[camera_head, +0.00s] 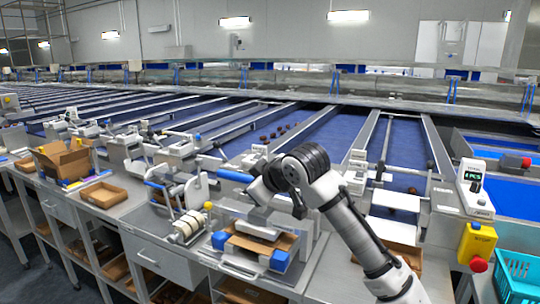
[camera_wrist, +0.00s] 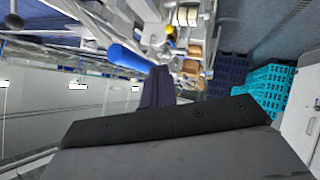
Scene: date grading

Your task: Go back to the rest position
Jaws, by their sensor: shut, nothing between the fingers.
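My gripper (camera_head: 256,192) is at the end of my raised arm in the head view, above the front bench and partly hidden behind my own wrist links. In the wrist view my gripper's dark fingers (camera_wrist: 158,86) are together, with nothing between them. The fingers point towards the benches and machines, which appear sideways in that view. I cannot tell from these views whether the fingertips touch anything.
An open cardboard box (camera_head: 65,160) and a shallow brown tray (camera_head: 103,195) are on the bench at left. Blue conveyor lanes (camera_head: 270,125) run behind. A yellow stop-button box (camera_head: 478,243) and a teal crate (camera_head: 520,272) stand at right. Teal crates (camera_wrist: 268,88) also show in the wrist view.

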